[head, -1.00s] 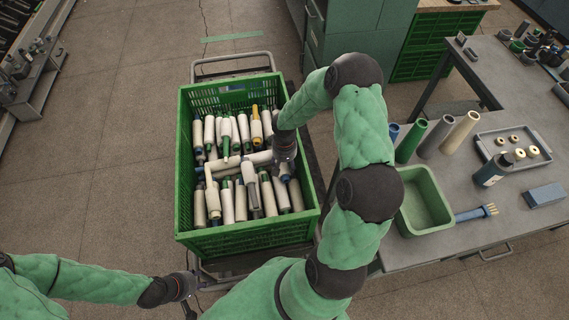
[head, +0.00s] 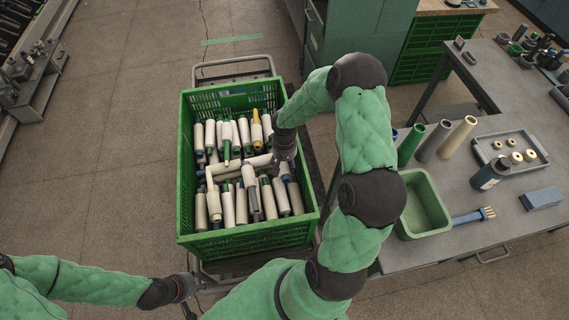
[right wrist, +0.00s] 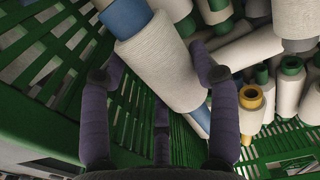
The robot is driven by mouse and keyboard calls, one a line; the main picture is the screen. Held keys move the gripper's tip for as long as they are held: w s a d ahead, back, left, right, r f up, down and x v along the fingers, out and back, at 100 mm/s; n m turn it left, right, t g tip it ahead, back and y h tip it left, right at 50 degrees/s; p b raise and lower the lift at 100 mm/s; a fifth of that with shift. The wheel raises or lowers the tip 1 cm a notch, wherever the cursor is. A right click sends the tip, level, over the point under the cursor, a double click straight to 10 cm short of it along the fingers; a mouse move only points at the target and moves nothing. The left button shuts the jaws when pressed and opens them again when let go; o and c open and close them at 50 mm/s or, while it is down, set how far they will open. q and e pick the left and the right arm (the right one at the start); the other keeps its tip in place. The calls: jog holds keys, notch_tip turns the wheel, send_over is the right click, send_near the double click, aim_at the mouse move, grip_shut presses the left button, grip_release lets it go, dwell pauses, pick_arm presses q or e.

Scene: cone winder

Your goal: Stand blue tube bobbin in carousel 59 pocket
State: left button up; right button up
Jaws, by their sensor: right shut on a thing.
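My right gripper (head: 285,158) reaches down inside the right side of the green crate (head: 248,235). In the right wrist view its fingers (right wrist: 158,74) are shut on a blue tube bobbin (right wrist: 160,62) wound with off-white yarn. The bobbin lies slanted between the fingers. Its blue tube shows at the upper left end (right wrist: 124,16) and at the lower end near the right finger. In the head view my right arm and hand mostly hide this bobbin. My left gripper (head: 190,288) is low at the bottom left, outside the crate; its jaws are too small to judge. I cannot make out carousel 59's pocket.
Several other bobbins fill the crate, with green, blue, grey and yellow (right wrist: 251,97) tube ends. The crate wall is close to my right fingers. A grey table (head: 420,250) at right holds a green bin (head: 424,205), bare tubes and a tray. Open floor lies left.

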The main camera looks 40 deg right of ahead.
notch_tip(320, 180, up, 13)
jog(key=p, duration=0.8)
dwell(0.5)
